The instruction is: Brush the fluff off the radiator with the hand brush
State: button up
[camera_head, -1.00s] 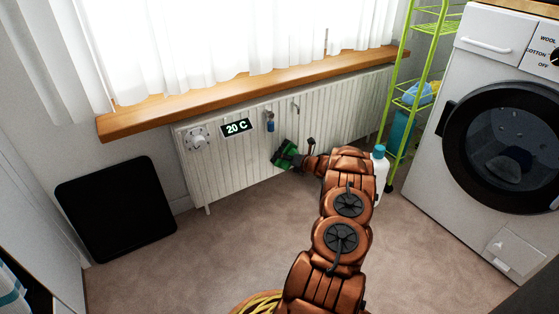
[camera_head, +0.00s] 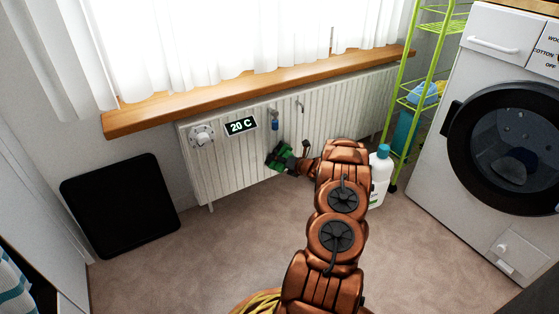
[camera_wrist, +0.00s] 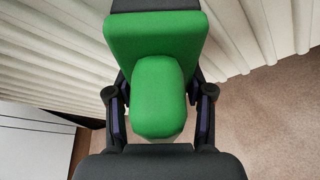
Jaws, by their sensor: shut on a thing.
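The hand brush (camera_head: 281,157) is green with a dark part, and my gripper (camera_head: 301,164) is shut on it in front of the radiator. In the wrist view the green brush (camera_wrist: 155,42) has its handle between the two fingers of my gripper (camera_wrist: 158,105). Its dark far edge is at or close against the ribs of the radiator (camera_wrist: 55,55); I cannot tell if it touches. The white ribbed radiator (camera_head: 240,165) stands under the window sill, with a dial and a "20 C" display. I cannot make out any fluff on it.
A wooden sill (camera_head: 250,87) juts out above the radiator. A black panel (camera_head: 120,205) leans at the left. A white bottle with a teal cap (camera_head: 380,175), a green wire rack (camera_head: 415,95) and a washing machine (camera_head: 490,150) stand at the right. The carpet (camera_head: 230,235) is clear.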

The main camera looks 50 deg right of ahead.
aim_at(245, 169)
jog(key=shift+w+a+r, duration=0.1)
jog(key=shift+w+a, duration=0.25)
jog(key=shift+a, duration=0.55)
jog(key=shift+w+a+f, duration=0.1)
jog(key=shift+w+a, duration=0.25)
jog(key=shift+a, duration=0.5)
jog(key=shift+w+a+r, duration=0.1)
jog(key=shift+w+a, duration=0.25)
jog(key=shift+a, duration=0.55)
jog(key=shift+w+a, duration=0.25)
jog(key=shift+a, duration=0.7)
jog(key=shift+w+a, duration=0.2)
jog(key=shift+a, duration=0.75)
jog(key=shift+w+a, duration=0.35)
jog(key=shift+a, duration=0.4)
jog(key=shift+w+a, duration=0.3)
jog(key=shift+a, duration=0.45)
jog(key=shift+s, duration=0.1)
jog(key=shift+s+a, duration=0.35)
jog(key=shift+s, duration=0.55)
jog(key=shift+s+a, duration=0.3)
jog(key=shift+s, duration=0.65)
jog(key=shift+s+a, duration=0.35)
jog(key=shift+s, duration=0.55)
jog(key=s, duration=0.1)
jog(key=s+a, duration=0.1)
jog(key=s, duration=0.1)
jog(key=shift+w, duration=0.1)
